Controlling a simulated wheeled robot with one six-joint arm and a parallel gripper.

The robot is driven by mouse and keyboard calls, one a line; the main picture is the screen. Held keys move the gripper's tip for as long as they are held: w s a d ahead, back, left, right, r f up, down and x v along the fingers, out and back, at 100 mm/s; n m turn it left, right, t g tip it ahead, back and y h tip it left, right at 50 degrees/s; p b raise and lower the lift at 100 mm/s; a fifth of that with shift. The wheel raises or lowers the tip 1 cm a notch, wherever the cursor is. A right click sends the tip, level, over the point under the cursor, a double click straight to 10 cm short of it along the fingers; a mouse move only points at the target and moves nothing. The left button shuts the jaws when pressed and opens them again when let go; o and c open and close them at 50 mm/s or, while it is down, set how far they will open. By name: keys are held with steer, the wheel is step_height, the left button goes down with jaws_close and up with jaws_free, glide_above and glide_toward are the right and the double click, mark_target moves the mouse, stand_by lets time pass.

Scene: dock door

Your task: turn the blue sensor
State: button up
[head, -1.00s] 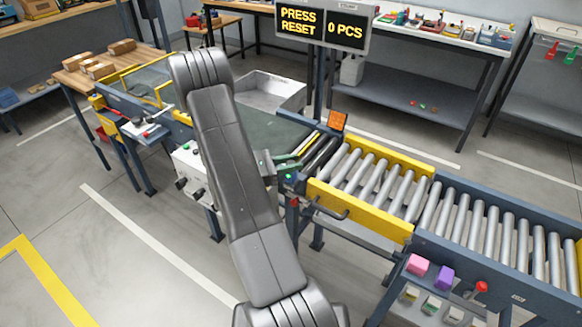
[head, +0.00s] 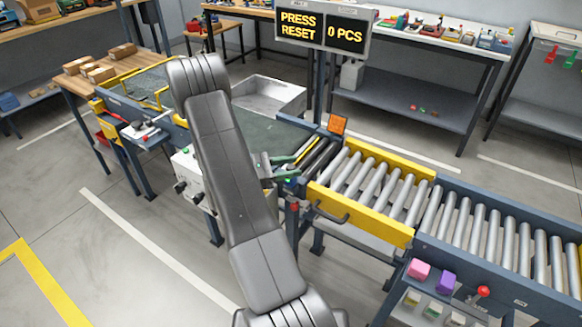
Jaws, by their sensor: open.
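My gripper (head: 288,167) is at the near side of the conveyor, by the end of the dark green belt (head: 262,120). Its two green-tipped fingers are apart, with nothing visible held between them. My arm crosses in front of part of the line. I cannot make out the blue sensor clearly; it may be hidden behind my arm or gripper, or be too small to tell.
A yellow gate with a dark handle (head: 331,213) and a roller conveyor (head: 490,225) lie to the right. A red-topped post (head: 294,207) stands just below the gripper. A display (head: 322,30) reads "PRESS RESET" and "0 PCS". Floor is clear at the lower left.

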steer(key=b+v, duration=0.2)
steer(key=v, duration=1.1)
steer(key=shift+a, duration=0.1)
steer(key=p+x, duration=0.2)
steer(key=x, duration=1.1)
steer(key=shift+d, duration=0.35)
steer(key=shift+t, duration=0.3)
steer(key=shift+a, duration=0.1)
